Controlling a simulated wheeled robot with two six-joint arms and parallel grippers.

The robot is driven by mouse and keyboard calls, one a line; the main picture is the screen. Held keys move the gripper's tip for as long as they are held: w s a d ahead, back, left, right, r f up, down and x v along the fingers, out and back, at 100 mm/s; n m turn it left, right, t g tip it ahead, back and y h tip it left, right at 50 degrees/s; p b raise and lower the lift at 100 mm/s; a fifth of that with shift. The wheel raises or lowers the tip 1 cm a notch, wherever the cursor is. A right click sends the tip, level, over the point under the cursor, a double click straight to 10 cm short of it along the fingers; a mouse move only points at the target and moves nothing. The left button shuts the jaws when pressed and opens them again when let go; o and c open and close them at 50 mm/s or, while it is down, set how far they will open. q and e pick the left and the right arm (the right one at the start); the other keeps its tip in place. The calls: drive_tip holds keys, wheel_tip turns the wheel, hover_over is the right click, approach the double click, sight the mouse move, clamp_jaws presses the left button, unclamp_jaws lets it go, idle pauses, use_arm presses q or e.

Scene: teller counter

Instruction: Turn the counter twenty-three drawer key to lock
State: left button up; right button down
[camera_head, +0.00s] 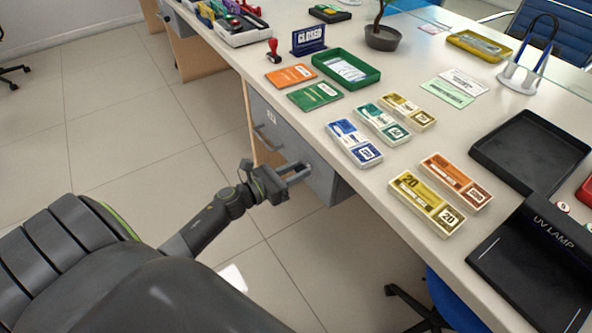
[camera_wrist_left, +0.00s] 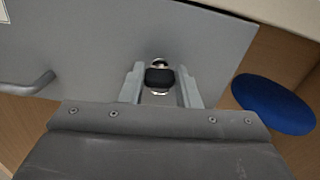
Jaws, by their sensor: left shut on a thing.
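The grey drawer front (camera_head: 318,180) sits under the counter's edge, with a small number label (camera_head: 271,117) and a bar handle (camera_head: 265,138) on it. In the left wrist view the drawer front (camera_wrist_left: 110,40) fills the upper part, with the handle (camera_wrist_left: 30,84) at the left. The key (camera_wrist_left: 159,77) has a dark head and stands in a round metal lock (camera_wrist_left: 159,62). My left gripper (camera_head: 296,172) is at the drawer front, its fingers (camera_wrist_left: 160,88) on either side of the key head, shut on it. The key is hidden in the head view. My right gripper is out of view.
The counter top (camera_head: 400,235) overhangs the drawer. Banknote bundles (camera_head: 354,143), a green tray (camera_head: 346,70) and a UV lamp (camera_head: 535,262) lie on it. A blue chair seat (camera_wrist_left: 272,104) is right of the drawer.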

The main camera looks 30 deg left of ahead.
use_arm(q)
drive_tip(key=n+p, duration=0.1)
drive_tip(key=n, duration=0.2)
drive_tip(key=shift+n, duration=0.3)
drive_tip(key=n+p, duration=0.1)
drive_tip(key=n, duration=0.2)
drive_tip(key=shift+w+a+r+n, duration=0.1)
drive_tip(key=shift+n, duration=0.2)
drive_tip(key=n+p, duration=0.1)
drive_tip(key=n, duration=0.2)
drive_tip(key=shift+n+p, duration=0.3)
drive_tip(key=n+p, duration=0.1)
drive_tip(key=n, duration=0.3)
drive_tip(key=shift+p, duration=0.35)
drive_tip(key=shift+f+n+p, duration=0.2)
drive_tip(key=shift+n+p, duration=0.15)
drive_tip(key=shift+n, duration=0.55)
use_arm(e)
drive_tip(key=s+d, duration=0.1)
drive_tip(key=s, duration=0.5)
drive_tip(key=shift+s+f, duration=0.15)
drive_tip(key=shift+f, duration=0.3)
